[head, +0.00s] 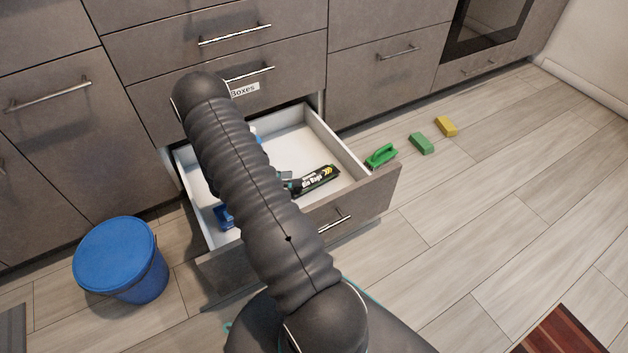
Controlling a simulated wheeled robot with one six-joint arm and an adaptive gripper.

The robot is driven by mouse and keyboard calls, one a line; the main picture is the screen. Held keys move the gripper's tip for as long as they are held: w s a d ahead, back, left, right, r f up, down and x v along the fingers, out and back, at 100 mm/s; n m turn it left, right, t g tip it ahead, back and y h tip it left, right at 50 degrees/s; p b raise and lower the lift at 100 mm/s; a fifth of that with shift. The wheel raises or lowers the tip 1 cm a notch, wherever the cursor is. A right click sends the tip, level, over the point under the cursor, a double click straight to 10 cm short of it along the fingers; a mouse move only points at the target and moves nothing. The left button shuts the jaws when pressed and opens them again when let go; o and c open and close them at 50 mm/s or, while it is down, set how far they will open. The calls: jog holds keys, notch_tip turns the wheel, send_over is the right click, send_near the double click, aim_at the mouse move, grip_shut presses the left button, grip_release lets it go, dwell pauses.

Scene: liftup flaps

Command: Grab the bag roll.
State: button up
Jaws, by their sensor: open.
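The bag roll (316,180) is a black roll with a "Bin Bags" label in white and yellow-green print. It lies in the right part of the open white drawer (344,151), slanting up to the right. My gripper (287,180) shows only as a small grey and teal piece at the roll's left end, beside my dark arm. It is open. Most of it is hidden behind the arm, so I cannot tell whether it touches the roll.
Blue items (223,216) lie in the drawer's left part, partly hidden by my arm. A closed drawer labelled "Boxes" (245,90) is above. A blue lidded bucket (117,258) stands left. A green brush (381,156), green sponge (421,143) and yellow sponge (446,126) lie right.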

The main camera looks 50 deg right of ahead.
aim_at(308, 179)
jog(key=shift+x, duration=1)
jog(key=shift+s+d+f, duration=0.2)
jog(key=shift+d+f, duration=0.15)
jog(key=shift+f, duration=0.05)
jog(key=x, duration=0.4)
jog(key=shift+a+f+b, duration=0.1)
jog(key=shift+f+b, duration=0.2)
jog(key=shift+b, duration=0.1)
jog(key=c, duration=1)
jog(key=shift+r, duration=0.1)
